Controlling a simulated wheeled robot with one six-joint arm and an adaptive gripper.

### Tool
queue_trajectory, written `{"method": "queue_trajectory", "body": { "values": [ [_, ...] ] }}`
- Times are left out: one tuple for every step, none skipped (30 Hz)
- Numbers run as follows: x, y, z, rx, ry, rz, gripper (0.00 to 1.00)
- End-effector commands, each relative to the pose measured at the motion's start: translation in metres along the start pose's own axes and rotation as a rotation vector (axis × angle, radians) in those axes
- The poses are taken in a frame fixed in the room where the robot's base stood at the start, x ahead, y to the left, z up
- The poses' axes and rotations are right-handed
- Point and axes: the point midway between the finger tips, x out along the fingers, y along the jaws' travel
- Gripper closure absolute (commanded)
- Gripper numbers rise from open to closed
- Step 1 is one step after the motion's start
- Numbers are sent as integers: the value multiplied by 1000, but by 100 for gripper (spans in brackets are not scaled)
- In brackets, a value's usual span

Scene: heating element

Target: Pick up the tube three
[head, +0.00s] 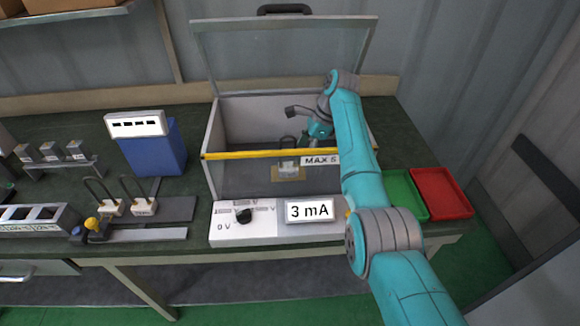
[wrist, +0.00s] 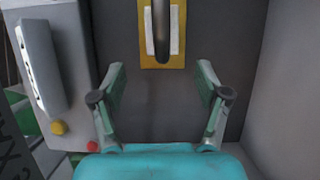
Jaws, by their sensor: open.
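One loop-shaped dark tube on a white base stands on a yellow-edged plate (head: 275,174) inside the open box. In the wrist view the tube's dark loop (wrist: 161,30) lies ahead of my gripper (wrist: 162,85), between the finger lines and beyond the tips. My gripper is open with nothing between its fingers. In the head view it is inside the box, partly hidden by my arm and the yellow bar. Two similar tubes, a left one (head: 110,208) and a right one (head: 145,207), stand on the table left of the box. I cannot read which one is three.
The box (head: 214,165) has a raised clear lid and a yellow front bar (head: 255,154). A control panel (head: 222,229) with a 3 mA display stands in front. Green (head: 413,210) and red (head: 441,194) trays lie right. A blue block (head: 155,150) stands left.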

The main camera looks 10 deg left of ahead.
Motion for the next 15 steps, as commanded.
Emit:
{"method": "queue_trajectory", "body": {
  "values": [
    [8, 0, 0, 0, 0, 1, 25],
    [11, 0, 0, -1, 0, 1, 25],
    [14, 0, 0, -1, 0, 0, 25],
    [16, 0, 0, -1, 0, -1, 25],
    [18, 0, 0, -1, 0, -1, 25],
    [21, -1, 0, -1, 0, -1, 25],
    [24, -1, 0, -1, 0, -1, 25],
    [27, -1, 0, -1, 0, 1, 25],
    [33, -2, -1, -2, 0, 0, 25],
    [37, -2, -1, -2, 0, 0, 25],
    [42, -2, -1, -2, 0, 1, 25],
    [47, -3, -2, -2, 0, 0, 25],
    [52, -3, -2, -2, 0, 0, 25],
    [55, -3, -2, -2, 0, 0, 25],
    [59, -3, -2, -2, 0, -1, 25]
  ]
}}
